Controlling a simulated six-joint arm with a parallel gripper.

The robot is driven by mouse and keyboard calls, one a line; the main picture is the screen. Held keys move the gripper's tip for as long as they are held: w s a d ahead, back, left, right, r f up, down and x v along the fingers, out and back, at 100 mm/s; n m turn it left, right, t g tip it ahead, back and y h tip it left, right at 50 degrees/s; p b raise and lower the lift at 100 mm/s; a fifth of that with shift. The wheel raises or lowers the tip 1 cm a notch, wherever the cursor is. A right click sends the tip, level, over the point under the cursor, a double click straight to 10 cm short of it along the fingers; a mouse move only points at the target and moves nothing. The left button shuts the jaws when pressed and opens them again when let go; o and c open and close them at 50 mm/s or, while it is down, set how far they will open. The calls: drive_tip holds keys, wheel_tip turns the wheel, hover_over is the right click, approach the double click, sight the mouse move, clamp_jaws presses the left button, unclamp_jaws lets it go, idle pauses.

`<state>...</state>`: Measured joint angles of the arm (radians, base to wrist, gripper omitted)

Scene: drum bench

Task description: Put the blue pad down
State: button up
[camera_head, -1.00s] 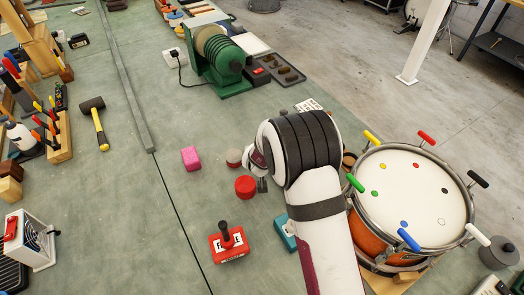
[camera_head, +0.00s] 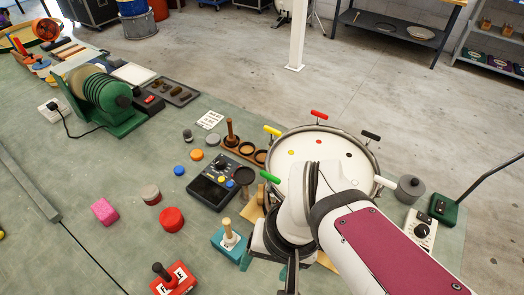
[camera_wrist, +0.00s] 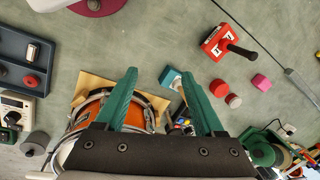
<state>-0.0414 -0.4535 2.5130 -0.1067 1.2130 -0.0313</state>
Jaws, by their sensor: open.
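A small blue disc (camera_head: 179,170) lies flat on the green bench in the head view, left of a black control box (camera_head: 212,183). It is the likeliest blue pad, but I cannot be sure. The box also carries a small blue button. My gripper (camera_wrist: 158,72) is open, with nothing between its two green fingers in the wrist view. In the head view my gripper (camera_head: 268,268) is partly hidden by my arm. It is near the front of the drum (camera_head: 305,170), right of and nearer than the disc, and apart from it.
A teal block with a peg (camera_head: 229,240) stands close left of my gripper. Red (camera_head: 172,220), grey (camera_head: 150,194) and pink (camera_head: 104,210) pieces lie further left. A wooden tray (camera_head: 243,151) stands behind the box. Open bench lies around the pink piece.

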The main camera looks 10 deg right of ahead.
drive_tip(key=shift+o, duration=0.6)
drive_tip(key=shift+m+g+h, duration=0.3)
drive_tip(key=shift+m+g, duration=0.1)
drive_tip(key=shift+m, duration=0.3)
drive_tip(key=s, duration=0.1)
drive_tip(key=s+d, duration=0.1)
drive_tip(key=s, duration=0.2)
drive_tip(key=shift+d, duration=0.4)
drive_tip(key=n+t, duration=0.8)
drive_tip(key=t, duration=0.1)
hover_over(178, 168)
drive_tip(key=s+d, duration=0.3)
drive_tip(key=s, duration=1)
wheel_tip(178, 168, down, 10)
drive_tip(key=f, duration=0.1)
drive_tip(key=x, duration=1.6)
drive_tip(key=shift+w+a+r, duration=0.2)
drive_tip(key=shift+w+r, duration=0.05)
drive_tip(key=shift+r, duration=0.05)
clamp_jaws()
